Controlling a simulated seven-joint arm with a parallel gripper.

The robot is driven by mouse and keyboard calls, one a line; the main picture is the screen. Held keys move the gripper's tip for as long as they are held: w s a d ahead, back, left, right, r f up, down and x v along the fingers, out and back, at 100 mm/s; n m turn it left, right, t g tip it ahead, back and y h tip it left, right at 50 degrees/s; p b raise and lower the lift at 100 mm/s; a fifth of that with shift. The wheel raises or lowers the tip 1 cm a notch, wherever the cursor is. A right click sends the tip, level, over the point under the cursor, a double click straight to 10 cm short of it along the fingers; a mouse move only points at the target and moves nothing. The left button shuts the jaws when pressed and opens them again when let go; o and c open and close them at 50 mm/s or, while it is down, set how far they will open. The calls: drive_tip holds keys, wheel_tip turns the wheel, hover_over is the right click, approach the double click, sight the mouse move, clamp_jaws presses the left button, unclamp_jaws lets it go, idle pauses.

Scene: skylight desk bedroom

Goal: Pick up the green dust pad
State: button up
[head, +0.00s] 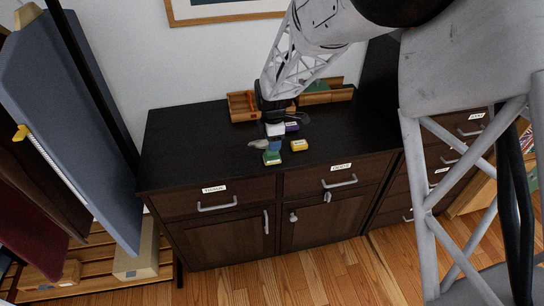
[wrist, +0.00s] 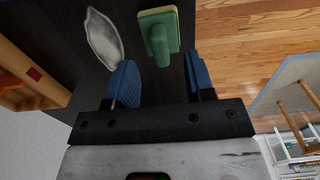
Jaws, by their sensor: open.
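The green dust pad (head: 272,158) is on the dark cabinet top (head: 185,135), close to its front edge. In the wrist view the pad (wrist: 158,28) shows a green block with a pale yellowish edge and a green handle that points toward my gripper. My gripper (head: 274,144) is over the cabinet just behind the pad in the head view. In the wrist view its two blue fingers (wrist: 160,66) are spread apart, with the end of the handle near the gap between their tips. Nothing is held. The fingers partly hide the pad in the head view.
A grey-white oval object (wrist: 104,38) lies left of the pad, near the left finger. A yellow block (head: 299,145) and a purple item (head: 291,127) lie to the right. Wooden trays (head: 243,107) stand at the back. The cabinet's left top is clear.

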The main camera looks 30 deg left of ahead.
drive_tip(key=shift+s+a+f, duration=0.1)
drive_tip(key=shift+f, duration=2.15)
clamp_jaws()
drive_tip(key=shift+r, duration=0.15)
drive_tip(key=shift+r, duration=1.4)
drive_tip(key=shift+s+r, duration=0.15)
drive_tip(key=shift+r, duration=0.15)
drive_tip(key=s+d+r, duration=0.1)
drive_tip(key=s+d, duration=1)
drive_tip(key=shift+d+r, duration=0.15)
drive_tip(key=shift+d, duration=0.05)
drive_tip(key=shift+w, duration=0.1)
